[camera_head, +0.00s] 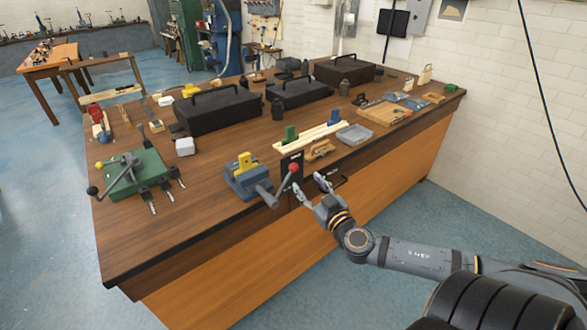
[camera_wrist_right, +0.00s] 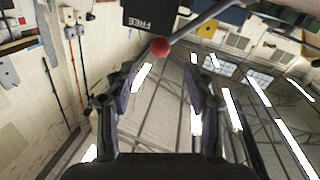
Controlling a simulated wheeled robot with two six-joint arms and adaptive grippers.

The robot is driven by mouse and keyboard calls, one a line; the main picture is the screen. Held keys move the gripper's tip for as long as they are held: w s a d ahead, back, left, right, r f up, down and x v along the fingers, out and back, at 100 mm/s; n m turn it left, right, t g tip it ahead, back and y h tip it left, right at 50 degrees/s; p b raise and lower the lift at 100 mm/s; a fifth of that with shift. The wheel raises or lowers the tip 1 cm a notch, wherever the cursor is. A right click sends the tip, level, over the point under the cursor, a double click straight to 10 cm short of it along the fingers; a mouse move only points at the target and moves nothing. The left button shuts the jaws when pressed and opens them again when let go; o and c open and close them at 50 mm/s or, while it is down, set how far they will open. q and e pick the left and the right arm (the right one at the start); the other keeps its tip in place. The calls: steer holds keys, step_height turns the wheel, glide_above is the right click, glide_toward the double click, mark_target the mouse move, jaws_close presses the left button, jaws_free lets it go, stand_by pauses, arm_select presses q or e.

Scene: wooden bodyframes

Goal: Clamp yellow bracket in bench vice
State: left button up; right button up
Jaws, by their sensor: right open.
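The yellow bracket (camera_head: 246,161) stands upright at the jaws of the blue bench vice (camera_head: 241,184), near the table's front edge. I cannot tell whether the jaws touch it. The vice's grey handle slants up to a red ball (camera_head: 294,167); the ball also shows in the right wrist view (camera_wrist_right: 160,46). My right gripper (camera_head: 310,184) is open and empty, just right of the handle and close to the ball. In the wrist view its fingers (camera_wrist_right: 162,76) are spread with the ball beyond the tips. My left gripper is not in view.
The wooden workbench (camera_head: 160,232) carries black toolboxes (camera_head: 222,110) at the back and a green clamp device (camera_head: 137,180) at left. The front left is clear.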

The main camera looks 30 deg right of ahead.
mark_target(296, 169)
steer(key=w, duration=0.1)
steer(key=w+b, duration=0.1)
steer(key=w, duration=0.1)
steer(key=shift+w+d+f, duration=0.15)
steer(key=shift+w+d, duration=0.05)
steer(key=shift+w, duration=0.1)
steer(key=w, duration=0.3)
steer(key=w+p, duration=0.1)
steer(key=w, duration=0.1)
steer(key=shift+d+r, duration=0.3)
steer(key=shift+w+f, duration=0.2)
steer(key=shift+w, duration=0.3)
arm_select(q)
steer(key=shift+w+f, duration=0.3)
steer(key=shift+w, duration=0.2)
arm_select(e)
steer(key=shift+c, duration=0.2)
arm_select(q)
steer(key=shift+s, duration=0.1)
arm_select(e)
steer(key=shift+s, duration=0.1)
jaws_close()
